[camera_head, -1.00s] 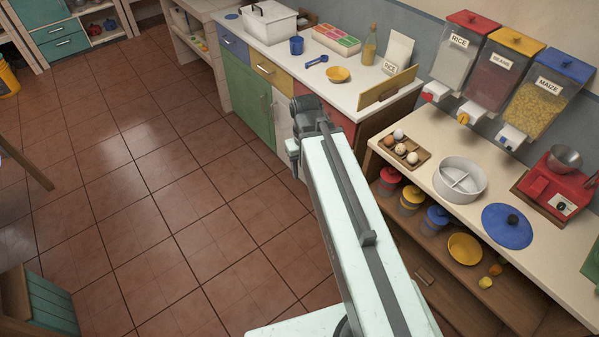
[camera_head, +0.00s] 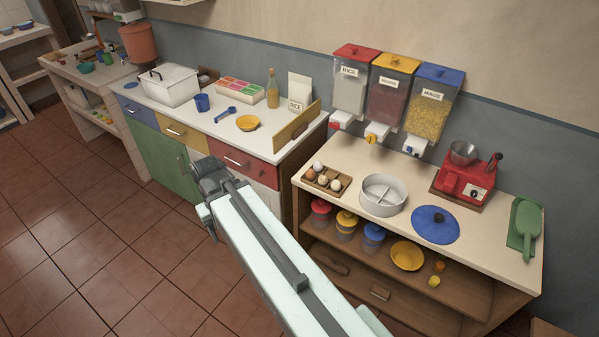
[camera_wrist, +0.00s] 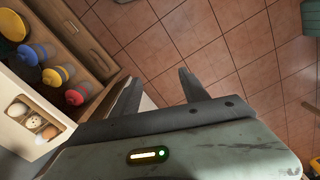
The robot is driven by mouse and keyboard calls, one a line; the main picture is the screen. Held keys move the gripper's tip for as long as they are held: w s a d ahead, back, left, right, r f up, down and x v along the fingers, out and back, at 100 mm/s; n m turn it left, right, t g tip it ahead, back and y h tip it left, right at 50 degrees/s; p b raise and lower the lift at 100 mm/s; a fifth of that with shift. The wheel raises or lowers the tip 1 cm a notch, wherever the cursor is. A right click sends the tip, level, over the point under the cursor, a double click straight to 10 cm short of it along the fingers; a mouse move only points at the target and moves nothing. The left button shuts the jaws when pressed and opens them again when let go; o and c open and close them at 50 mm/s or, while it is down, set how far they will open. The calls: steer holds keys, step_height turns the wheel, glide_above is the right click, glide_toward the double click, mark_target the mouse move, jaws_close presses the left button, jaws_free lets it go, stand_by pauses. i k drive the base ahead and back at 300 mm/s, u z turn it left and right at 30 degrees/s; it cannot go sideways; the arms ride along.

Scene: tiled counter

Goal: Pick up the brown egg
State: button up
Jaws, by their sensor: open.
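The brown egg (camera_head: 310,174) sits in a wooden egg tray (camera_head: 342,190) at the left end of the right-hand counter, beside paler eggs. It also shows at the lower left of the wrist view (camera_wrist: 49,132), near the tray's edge. My gripper (camera_wrist: 159,84) is open, with its two fingers apart and nothing between them, over the tiled floor. In the head view, my arm's end is in front of the left cabinets, left of the egg tray and away from it; the fingers are hardly visible there.
A white divided bowl (camera_head: 383,195) stands right of the tray, then a blue lid (camera_head: 436,225). Grain dispensers (camera_head: 388,95) hang behind. A wooden board (camera_head: 298,126) stands at the left counter's end. Lidded jars (camera_head: 346,224) sit on the shelf below. The floor at left is clear.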

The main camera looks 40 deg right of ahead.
mark_target(309, 175)
steer(key=u, duration=0.2)
steer(key=i, duration=0.95)
steer(key=z, duration=0.1)
